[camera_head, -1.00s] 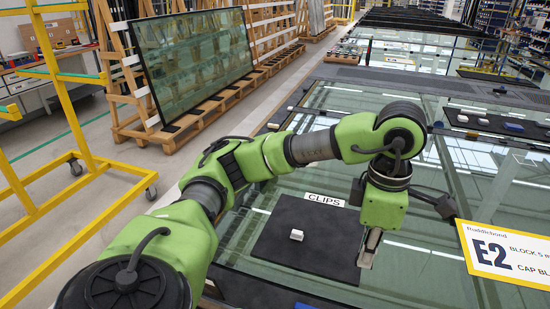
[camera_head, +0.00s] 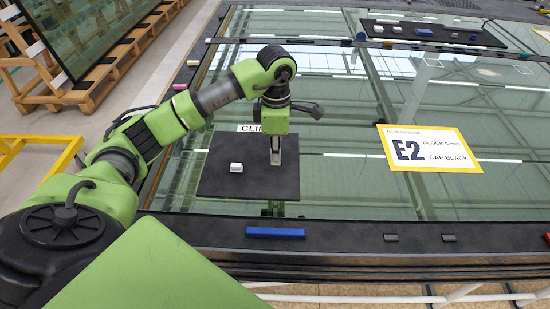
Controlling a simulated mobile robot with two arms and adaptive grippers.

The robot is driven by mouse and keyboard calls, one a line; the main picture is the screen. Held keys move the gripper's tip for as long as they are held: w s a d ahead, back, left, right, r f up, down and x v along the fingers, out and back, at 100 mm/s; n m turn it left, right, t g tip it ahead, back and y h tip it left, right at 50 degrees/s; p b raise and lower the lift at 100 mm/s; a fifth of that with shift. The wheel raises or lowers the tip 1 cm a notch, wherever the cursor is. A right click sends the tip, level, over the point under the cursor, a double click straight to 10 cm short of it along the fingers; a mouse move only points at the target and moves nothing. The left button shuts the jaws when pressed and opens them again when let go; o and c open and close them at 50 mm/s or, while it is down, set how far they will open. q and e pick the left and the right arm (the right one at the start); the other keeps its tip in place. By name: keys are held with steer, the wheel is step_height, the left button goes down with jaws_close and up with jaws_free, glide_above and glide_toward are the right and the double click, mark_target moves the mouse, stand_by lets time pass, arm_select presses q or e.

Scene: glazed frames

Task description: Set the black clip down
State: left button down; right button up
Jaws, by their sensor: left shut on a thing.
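My left gripper (camera_head: 276,162) points down over the right part of a black mat (camera_head: 215,185) lying on the glass. Its fingers are shut, low over the mat. The black clip in them cannot be made out against the dark mat. I cannot tell whether the fingers or clip touch the mat. A small white block (camera_head: 236,167) sits on the mat to the left of the fingers. The label reading CLIPS, at the mat's far edge, is partly hidden behind my gripper. My right gripper is not in view.
A yellow-edged E2 sign (camera_head: 428,160) lies to the right. A blue bar (camera_head: 275,232) and small dark pieces (camera_head: 391,237) lie on the near dark rail. A dark strip (camera_head: 440,36) with small pieces lies at the back. Glass between mat and sign is clear.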

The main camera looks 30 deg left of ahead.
arm_select(q)
steer(key=f, duration=0.1)
steer(key=f+p, duration=0.2)
steer(key=shift+w+a+f, duration=0.1)
steer(key=shift+w+a, duration=0.05)
steer(key=shift+a, duration=0.1)
steer(key=shift+f, duration=0.25)
steer(key=shift+f, duration=0.2)
steer(key=c, duration=2.1)
jaws_free()
steer(key=shift+c, duration=0.2)
steer(key=shift+r, duration=0.1)
